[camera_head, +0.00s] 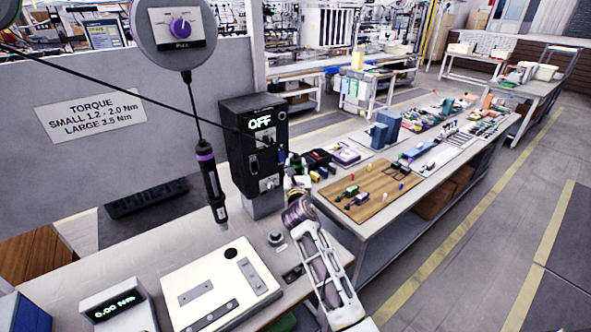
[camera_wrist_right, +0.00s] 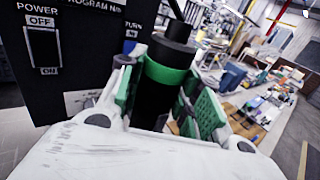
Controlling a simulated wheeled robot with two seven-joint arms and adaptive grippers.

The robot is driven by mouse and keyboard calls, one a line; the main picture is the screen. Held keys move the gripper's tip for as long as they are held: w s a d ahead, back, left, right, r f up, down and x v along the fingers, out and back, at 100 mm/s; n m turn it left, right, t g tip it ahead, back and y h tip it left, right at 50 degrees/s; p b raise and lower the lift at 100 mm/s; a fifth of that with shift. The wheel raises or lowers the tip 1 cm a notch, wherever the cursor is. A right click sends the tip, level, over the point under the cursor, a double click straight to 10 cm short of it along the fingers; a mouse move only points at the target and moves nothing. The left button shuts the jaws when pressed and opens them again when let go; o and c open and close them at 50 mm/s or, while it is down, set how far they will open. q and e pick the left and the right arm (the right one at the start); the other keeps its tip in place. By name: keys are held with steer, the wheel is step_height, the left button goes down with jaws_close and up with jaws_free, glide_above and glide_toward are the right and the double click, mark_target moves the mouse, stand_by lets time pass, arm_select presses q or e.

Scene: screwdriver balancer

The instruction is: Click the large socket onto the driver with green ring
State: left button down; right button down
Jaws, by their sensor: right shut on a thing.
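In the right wrist view, a black driver with a green ring (camera_wrist_right: 165,74) stands between the green pads of my right gripper (camera_wrist_right: 162,100). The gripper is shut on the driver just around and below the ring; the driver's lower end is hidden. In the head view my right arm (camera_head: 318,255) reaches up from the bottom toward the black controller box, and its gripper is hard to make out there. Another driver, with a purple ring (camera_head: 206,160), hangs apart on the left. My left gripper is out of view.
The black controller box (camera_head: 252,150) reads OFF and stands close by the right gripper. A cream fixture plate (camera_head: 175,275) and a torque display (camera_head: 118,305) reading 0.00 Nm lie at the front. A second bench with a wooden board (camera_head: 378,200) and small parts stands to the right.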

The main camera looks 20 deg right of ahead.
steer(key=shift+d+f, duration=0.1)
steer(key=shift+d, duration=0.05)
stand_by(0.5)
steer(key=shift+f+b, duration=0.35)
steer(key=shift+f, duration=0.3)
steer(key=shift+s+f+b, duration=0.1)
steer(key=shift+f+b, duration=1.1)
steer(key=shift+f, duration=0.8)
stand_by(3.2)
